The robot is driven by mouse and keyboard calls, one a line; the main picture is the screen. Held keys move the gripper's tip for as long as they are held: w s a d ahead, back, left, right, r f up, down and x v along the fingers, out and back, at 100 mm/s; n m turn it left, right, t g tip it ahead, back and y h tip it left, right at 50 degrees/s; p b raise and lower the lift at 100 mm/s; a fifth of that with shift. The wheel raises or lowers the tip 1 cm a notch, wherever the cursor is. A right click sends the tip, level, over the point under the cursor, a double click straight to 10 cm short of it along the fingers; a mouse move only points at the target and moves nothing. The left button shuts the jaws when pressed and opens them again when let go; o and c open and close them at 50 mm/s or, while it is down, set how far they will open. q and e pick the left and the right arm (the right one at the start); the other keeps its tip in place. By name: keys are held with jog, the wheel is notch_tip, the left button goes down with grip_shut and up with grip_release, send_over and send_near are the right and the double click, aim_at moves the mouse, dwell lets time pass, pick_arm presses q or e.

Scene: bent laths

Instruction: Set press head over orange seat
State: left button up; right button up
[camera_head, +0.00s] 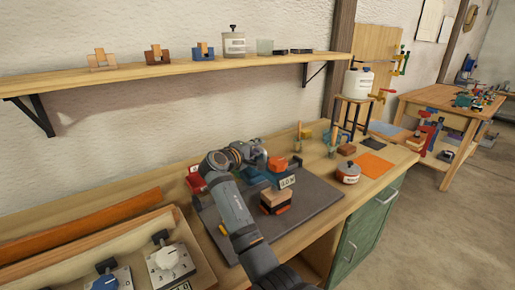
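A blue-teal device (262,179) with an orange top piece (277,163) stands toward the back of the dark mat; I cannot tell which part is the press head. A small display (287,182) reading about 0.0 N is at its front. A stacked block (275,201) with a tan top and an orange-red layer sits in front; whether this layer is the orange seat is unclear. My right gripper (250,155) is behind my wrist, close to the device's left end; its fingers are too small and hidden to read. My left gripper is out of view.
The dark mat (317,205) has free room at its right. A lidded pot (347,173) and an orange sheet (373,165) lie farther right. A red object (194,180) is left of my arm. Dial boxes (169,259) stand front left; a shelf (180,71) runs above.

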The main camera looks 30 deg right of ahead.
jog(key=shift+s+a, duration=0.1)
jog(key=shift+a, duration=0.1)
jog(key=v, duration=0.7)
